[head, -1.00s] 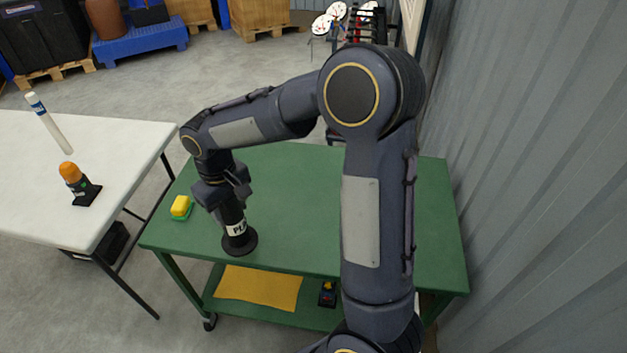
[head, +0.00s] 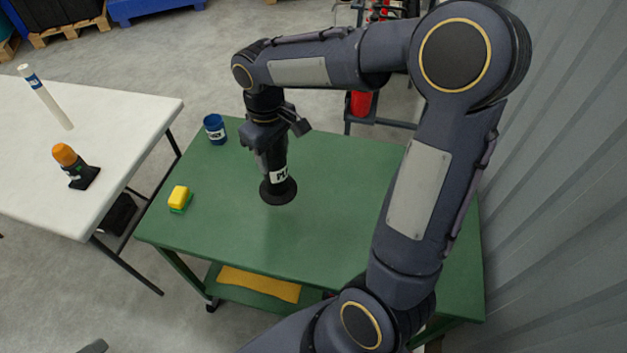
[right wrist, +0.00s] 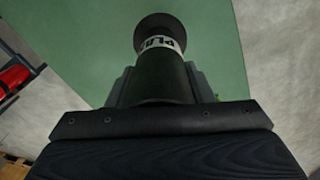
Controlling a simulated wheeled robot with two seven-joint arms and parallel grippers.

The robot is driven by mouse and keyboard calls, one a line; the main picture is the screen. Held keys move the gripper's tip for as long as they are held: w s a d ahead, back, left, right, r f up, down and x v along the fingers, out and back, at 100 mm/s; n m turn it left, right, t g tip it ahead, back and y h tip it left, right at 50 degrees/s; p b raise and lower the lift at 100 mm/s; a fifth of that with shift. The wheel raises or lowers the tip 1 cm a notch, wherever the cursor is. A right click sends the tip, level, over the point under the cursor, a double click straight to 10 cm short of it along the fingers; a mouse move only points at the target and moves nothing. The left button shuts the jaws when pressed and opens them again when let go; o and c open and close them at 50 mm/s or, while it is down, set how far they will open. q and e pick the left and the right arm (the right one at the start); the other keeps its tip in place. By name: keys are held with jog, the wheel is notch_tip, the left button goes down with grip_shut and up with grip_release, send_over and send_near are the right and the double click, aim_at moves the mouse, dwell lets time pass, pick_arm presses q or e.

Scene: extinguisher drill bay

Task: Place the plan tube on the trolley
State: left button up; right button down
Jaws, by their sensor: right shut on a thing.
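The plan tube (head: 280,176) is black with a white label and a wide round end at the bottom. My right gripper (head: 270,150) is shut on its upper part and holds it roughly upright over the green trolley (head: 340,220). In the right wrist view the tube (right wrist: 163,70) points away from the jaws, its wide end against the green top. I cannot tell whether that end touches the trolley. The gripper hides the tube's top. My left gripper is not in view.
A blue cup (head: 215,129) stands at the trolley's back left, and a yellow-green block (head: 180,198) lies at its left edge. A white table (head: 110,110) at the left bears a white tube (head: 46,97) and an orange-topped beacon (head: 72,163). A corrugated wall (head: 560,200) is at the right.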

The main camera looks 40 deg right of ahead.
jog(key=s+d+f, duration=0.4)
jog(key=d+f, duration=0.2)
jog(key=f, duration=0.4)
jog(key=shift+s+d+f, duration=0.2)
jog(key=shift+s+d, duration=0.1)
jog(key=shift+s, duration=0.1)
jog(key=shift+f, duration=0.15)
jog(key=c, duration=0.7)
grip_release()
